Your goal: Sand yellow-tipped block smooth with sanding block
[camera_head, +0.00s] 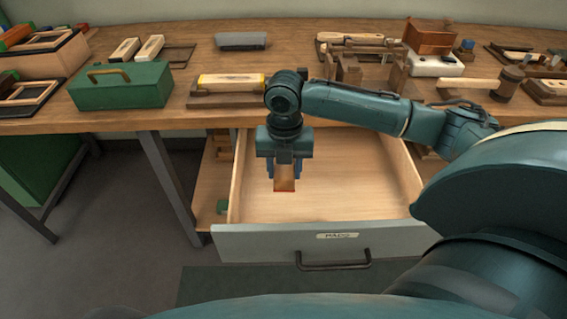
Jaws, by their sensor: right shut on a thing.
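My right gripper (284,167) points down over the open drawer, in front of the bench edge. It is shut on a small brown block with a reddish lower edge, which looks like the sanding block (284,180). The gripper and block are apart. My left gripper is not in view.
The pale-wood drawer (350,185) is pulled out, with a grey front. A green toolbox (120,86) stands left of the holder. A mallet (490,83) and a brown box (428,38) are at the right. A grey block (240,40) lies behind. My right arm crosses above the drawer.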

